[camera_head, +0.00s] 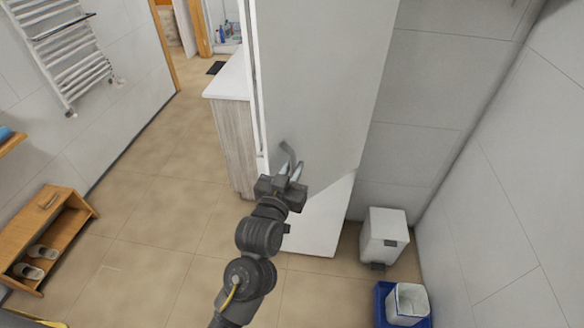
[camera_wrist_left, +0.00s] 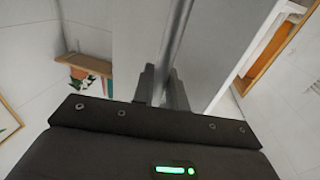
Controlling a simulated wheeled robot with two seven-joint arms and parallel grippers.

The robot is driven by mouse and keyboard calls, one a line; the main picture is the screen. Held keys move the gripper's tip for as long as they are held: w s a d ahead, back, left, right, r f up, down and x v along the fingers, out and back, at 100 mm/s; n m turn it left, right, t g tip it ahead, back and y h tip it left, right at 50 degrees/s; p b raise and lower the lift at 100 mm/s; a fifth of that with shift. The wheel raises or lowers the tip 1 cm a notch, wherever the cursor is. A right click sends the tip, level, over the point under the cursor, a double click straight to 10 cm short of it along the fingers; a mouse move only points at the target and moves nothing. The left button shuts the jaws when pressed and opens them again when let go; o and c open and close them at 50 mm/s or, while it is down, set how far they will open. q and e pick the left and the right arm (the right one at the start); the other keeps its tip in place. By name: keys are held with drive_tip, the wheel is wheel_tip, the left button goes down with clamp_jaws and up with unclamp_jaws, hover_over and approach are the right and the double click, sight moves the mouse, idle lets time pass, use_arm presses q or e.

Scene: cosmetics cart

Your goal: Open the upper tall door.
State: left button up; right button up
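The upper tall door (camera_head: 320,75) is a large plain grey panel in the middle of the head view. Its lower edge runs at a slant to the white lower front (camera_head: 318,218), so it looks swung partly outward. A metal bar handle (camera_wrist_left: 178,35) stands off the door in the left wrist view; its lower end shows in the head view. My left gripper (camera_head: 293,172) is at the handle near the door's lower left. In the left wrist view its fingers (camera_wrist_left: 163,88) sit on both sides of the bar and look closed on it. My right gripper is out of view.
A white bin (camera_head: 383,236) and a blue tray with a white container (camera_head: 407,303) stand at right. A low wooden shoe shelf (camera_head: 45,232) is at left. A wood-sided counter (camera_head: 231,143) stands behind the door. Tiled floor (camera_head: 155,215) at left is clear.

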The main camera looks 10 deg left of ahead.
use_arm(q)
drive_tip(key=o, duration=0.3)
drive_tip(key=shift+w+d, duration=0.1)
drive_tip(key=shift+d, duration=0.05)
drive_tip(key=shift+o, duration=0.2)
drive_tip(key=shift+s+f, duration=0.1)
drive_tip(key=shift+s, duration=0.25)
drive_tip(key=s+a+b, duration=0.2)
drive_tip(key=s, duration=0.8)
drive_tip(key=shift+b, duration=0.35)
